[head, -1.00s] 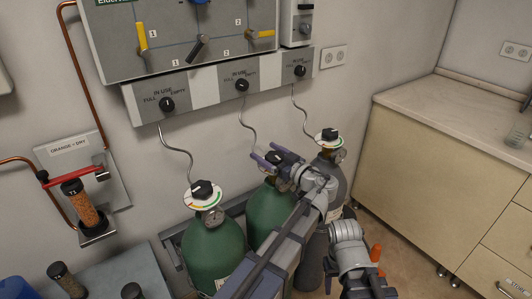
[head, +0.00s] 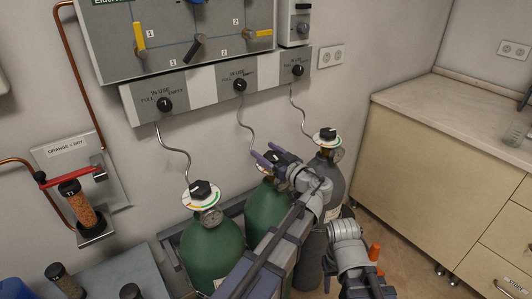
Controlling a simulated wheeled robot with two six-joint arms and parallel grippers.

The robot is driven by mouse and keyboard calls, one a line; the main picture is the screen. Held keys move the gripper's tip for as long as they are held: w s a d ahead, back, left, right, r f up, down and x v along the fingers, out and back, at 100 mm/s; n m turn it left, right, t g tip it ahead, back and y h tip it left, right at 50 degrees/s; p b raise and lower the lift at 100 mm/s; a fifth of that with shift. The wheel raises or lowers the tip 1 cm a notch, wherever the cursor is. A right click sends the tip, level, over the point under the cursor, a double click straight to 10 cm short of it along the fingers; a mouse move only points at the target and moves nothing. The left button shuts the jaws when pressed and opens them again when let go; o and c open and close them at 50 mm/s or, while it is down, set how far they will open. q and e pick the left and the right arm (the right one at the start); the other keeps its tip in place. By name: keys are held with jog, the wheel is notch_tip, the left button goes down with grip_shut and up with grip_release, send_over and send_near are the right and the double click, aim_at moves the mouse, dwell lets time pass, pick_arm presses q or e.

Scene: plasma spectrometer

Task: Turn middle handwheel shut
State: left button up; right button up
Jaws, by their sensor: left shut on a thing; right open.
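The middle handwheel (head: 272,157) is a dark knob on top of the green middle cylinder (head: 262,208), above a white dial (head: 266,183). My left gripper (head: 267,156) reaches over it from the right, its two purple fingers shut on either side of the knob. The fingers and wrist hide much of the handwheel.
A green cylinder with a black handwheel (head: 201,189) stands at the left. A grey cylinder with its own handwheel (head: 327,135) stands at the right, close to my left arm. Thin hoses rise to a wall panel (head: 220,90). A cabinet (head: 440,180) borders the right.

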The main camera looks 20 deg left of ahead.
aim_at(278, 152)
pick_arm(q)
jog(key=m+t+h, duration=0.3)
jog(key=t, duration=0.1)
jog(key=shift+w+d+h, duration=0.15)
jog(key=shift+d+h, duration=0.1)
jog(key=shift+h, duration=0.05)
jog(key=m+t+h, duration=0.1)
jog(key=h, duration=0.1)
jog(key=m+t+h, duration=0.1)
jog(key=m+h, duration=0.1)
jog(key=w+d+m+t+h, duration=0.1)
jog(key=m+h, duration=0.1)
jog(key=shift+d, duration=0.1)
jog(key=m+h, duration=0.1)
jog(key=h, duration=0.1)
jog(key=m+t+h, duration=0.1)
jog(key=m+h, duration=0.1)
jog(key=h, duration=0.1)
jog(key=shift+d, duration=0.4)
jog(key=shift+d+m+h, duration=0.2)
jog(key=shift+m+h, duration=0.35)
jog(key=shift+h, duration=0.35)
jog(key=shift+d+m+h, duration=0.15)
jog(key=shift+m+h, duration=0.4)
jog(key=shift+h, duration=0.35)
jog(key=o, duration=1.3)
jog(key=shift+d, duration=0.1)
